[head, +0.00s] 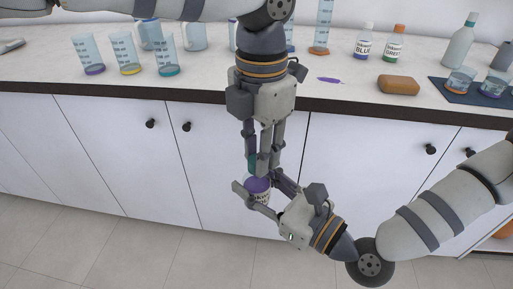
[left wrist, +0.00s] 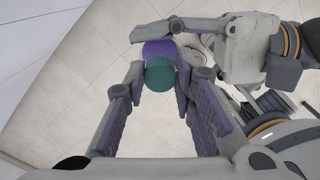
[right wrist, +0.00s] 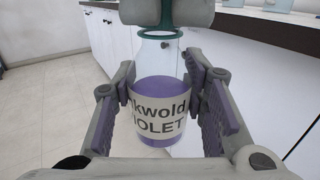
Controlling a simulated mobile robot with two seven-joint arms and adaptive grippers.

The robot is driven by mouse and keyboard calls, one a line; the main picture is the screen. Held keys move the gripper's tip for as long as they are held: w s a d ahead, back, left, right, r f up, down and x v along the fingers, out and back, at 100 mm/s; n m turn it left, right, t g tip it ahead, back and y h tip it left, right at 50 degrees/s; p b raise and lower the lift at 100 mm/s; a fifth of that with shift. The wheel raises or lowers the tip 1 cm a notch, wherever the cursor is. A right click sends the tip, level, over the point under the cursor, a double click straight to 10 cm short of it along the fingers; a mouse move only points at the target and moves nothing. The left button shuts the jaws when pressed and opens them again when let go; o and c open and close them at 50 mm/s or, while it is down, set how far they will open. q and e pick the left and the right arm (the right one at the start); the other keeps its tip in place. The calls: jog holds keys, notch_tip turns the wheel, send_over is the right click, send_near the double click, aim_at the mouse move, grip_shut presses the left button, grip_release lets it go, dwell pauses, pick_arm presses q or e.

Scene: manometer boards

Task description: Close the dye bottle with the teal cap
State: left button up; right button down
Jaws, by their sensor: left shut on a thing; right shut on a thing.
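The dye bottle (right wrist: 160,104), labelled VIOLET with violet dye inside, is held between the fingers of my right gripper (head: 262,198) in front of the cabinets. It looks upright in the right wrist view. My left gripper (head: 262,168) points down from above and is shut on the teal cap (left wrist: 160,74). The cap also shows in the head view (head: 252,164), just above the bottle. In the right wrist view a teal ring is at the bottle's mouth, below the left fingers. I cannot tell whether the cap is seated or only touching.
The counter (head: 215,75) behind holds several beakers, a white dye bottle with a blue label (head: 363,42), a green one (head: 392,44), a brown block (head: 398,85) and a violet spill (head: 329,80). A dark mat (head: 455,92) lies at right. The floor in front is clear.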

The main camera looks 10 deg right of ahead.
pick_arm(q)
jog(key=shift+s+d+f+m, duration=0.1)
jog(key=shift+s+m, duration=0.1)
jog(key=shift+m, duration=0.5)
jog(key=shift+w+m, duration=0.2)
jog(key=shift+m, duration=0.2)
jog(key=o, duration=0.7)
jog(key=shift+r, duration=2.35)
